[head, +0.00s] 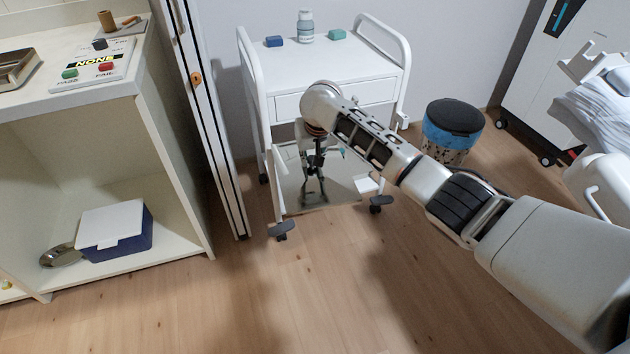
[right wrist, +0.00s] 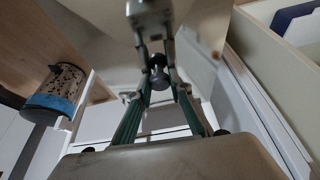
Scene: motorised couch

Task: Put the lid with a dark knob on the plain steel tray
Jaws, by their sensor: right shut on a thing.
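My right gripper (head: 314,194) reaches down at the lower shelf of the white trolley. In the right wrist view its fingers (right wrist: 158,72) are shut on a small dark knob (right wrist: 158,78). A smooth, shiny tan-grey surface (right wrist: 105,48) lies beyond the knob. I cannot tell how much of it is lid and how much tray. In the head view a shiny steel-looking surface (head: 343,190) lies under and around the gripper on the lower shelf. The edge between lid and tray is not clear. My left gripper is not in view.
The white trolley (head: 345,75) has a drawer and a top shelf with a bottle (head: 306,27) and two small boxes close above my arm. A bin (head: 453,133) stands to the right. A cabinet (head: 120,165) holding a blue box (head: 130,235) is at left. The front floor is clear.

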